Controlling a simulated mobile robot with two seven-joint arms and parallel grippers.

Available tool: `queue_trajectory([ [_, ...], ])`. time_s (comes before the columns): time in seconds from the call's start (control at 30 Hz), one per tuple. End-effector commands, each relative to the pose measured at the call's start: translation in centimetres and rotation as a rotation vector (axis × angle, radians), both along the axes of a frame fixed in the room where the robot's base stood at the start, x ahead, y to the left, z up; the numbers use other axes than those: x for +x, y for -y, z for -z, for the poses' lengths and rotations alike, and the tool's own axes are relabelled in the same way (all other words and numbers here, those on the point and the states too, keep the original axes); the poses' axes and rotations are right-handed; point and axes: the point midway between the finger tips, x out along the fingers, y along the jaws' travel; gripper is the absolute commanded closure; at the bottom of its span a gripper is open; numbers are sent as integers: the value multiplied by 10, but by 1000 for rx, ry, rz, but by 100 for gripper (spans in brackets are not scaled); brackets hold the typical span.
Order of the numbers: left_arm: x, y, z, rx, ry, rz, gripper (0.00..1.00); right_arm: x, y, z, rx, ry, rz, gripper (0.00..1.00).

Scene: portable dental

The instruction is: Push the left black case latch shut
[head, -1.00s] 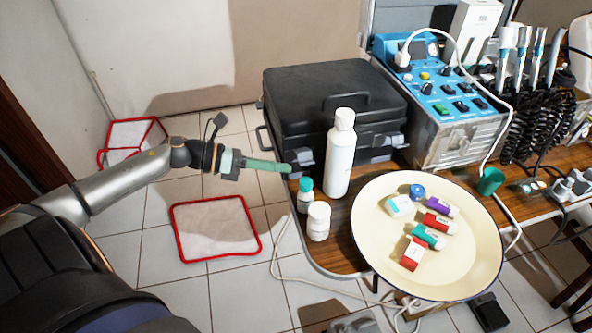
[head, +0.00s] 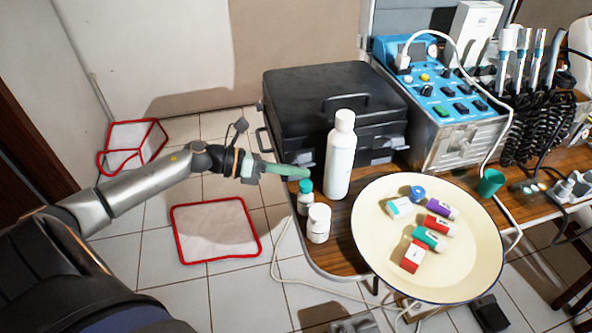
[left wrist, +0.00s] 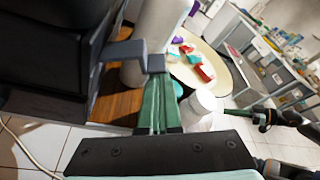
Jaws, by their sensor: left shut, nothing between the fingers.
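The black case (head: 330,88) stands with its lid down on the back left of the wooden table. My left gripper (head: 306,172) has its green fingers shut with nothing between them, at the case's front left corner. In the left wrist view the grey left latch (left wrist: 126,52) sticks out from the dark case front, and its bent end lies right at my fingertips (left wrist: 157,82); I cannot tell whether they touch. In the head view this latch is mostly hidden by my fingers. My right gripper (left wrist: 262,116) seems to show small at the right of the wrist view.
A tall white bottle (head: 340,158) stands close in front of the case. A small teal-capped bottle (head: 305,199) and a white jar (head: 318,223) stand by the table's left edge. A cream tray (head: 378,268) with several small containers is to the right.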

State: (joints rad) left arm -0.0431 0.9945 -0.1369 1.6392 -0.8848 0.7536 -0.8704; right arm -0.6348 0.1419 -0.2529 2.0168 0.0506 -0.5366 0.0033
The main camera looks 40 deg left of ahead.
Motion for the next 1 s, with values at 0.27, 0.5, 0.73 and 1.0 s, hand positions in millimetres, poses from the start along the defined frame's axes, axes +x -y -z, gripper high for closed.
queue_trajectory([
  [0.27,0,0,-4,-39,-33,1,100,0,0,-1,0,1,0,100],
  [0.5,1,-1,-9,-94,-79,0,100,1,0,-3,1,2,-1,100],
  [0.73,3,-3,-20,-223,-188,0,100,5,-1,-7,0,9,-1,100],
  [1.0,8,-9,-35,-420,-356,-1,100,6,-1,-6,1,11,-2,100],
])
